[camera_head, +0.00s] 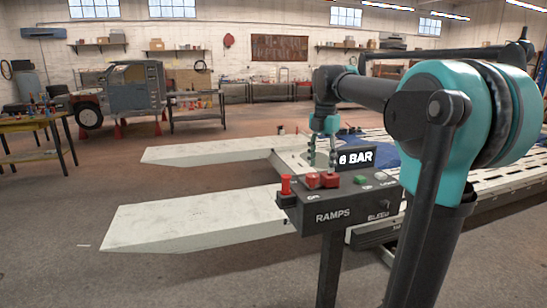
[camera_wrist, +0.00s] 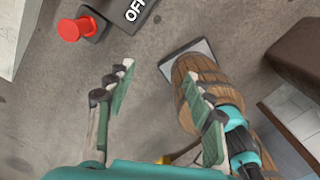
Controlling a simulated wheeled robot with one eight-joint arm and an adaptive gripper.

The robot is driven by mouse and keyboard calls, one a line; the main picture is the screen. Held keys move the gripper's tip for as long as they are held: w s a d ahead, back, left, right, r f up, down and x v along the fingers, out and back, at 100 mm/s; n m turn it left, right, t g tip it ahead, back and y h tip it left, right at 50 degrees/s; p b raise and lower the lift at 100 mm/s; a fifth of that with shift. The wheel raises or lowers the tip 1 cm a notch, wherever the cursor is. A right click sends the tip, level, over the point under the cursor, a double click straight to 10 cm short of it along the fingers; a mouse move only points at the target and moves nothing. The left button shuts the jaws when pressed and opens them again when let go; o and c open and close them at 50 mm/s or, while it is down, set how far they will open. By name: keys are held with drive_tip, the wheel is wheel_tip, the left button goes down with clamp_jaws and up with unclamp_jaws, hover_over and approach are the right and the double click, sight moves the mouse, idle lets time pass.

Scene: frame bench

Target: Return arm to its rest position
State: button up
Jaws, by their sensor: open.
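My gripper (camera_head: 322,156) hangs fingers-down in the head view, in line with the rear of the control box (camera_head: 335,217); their distance apart is hard to judge. In the wrist view my gripper (camera_wrist: 158,76) has its two padded fingers spread, with nothing between them and floor beyond. My arm reaches in from the right of the head view, bent at the elbow and held out over the box. The box carries a red upright knob (camera_head: 286,185), red buttons (camera_head: 322,180), a green button (camera_head: 360,180) and a display (camera_head: 356,158) reading 6 BAR.
Two pale ramps (camera_head: 185,219) (camera_head: 205,151) extend left across the floor. A workbench (camera_head: 30,124) and a vehicle (camera_head: 132,92) stand farther back.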

drive_tip(key=s+d+f+m+t, duration=0.2)
drive_tip(key=s+f+m, duration=0.9)
drive_tip(key=f+m, duration=0.2)
drive_tip(key=s+d+f+m+t, duration=0.1)
drive_tip(key=s+f+m+t, duration=0.1)
drive_tip(key=s+f+m, duration=0.8)
wheel_tip(320, 180, down, 8)
drive_tip(key=m, duration=0.3)
drive_tip(key=shift+s+d+m, duration=0.35)
drive_tip(key=shift+d+m, duration=0.05)
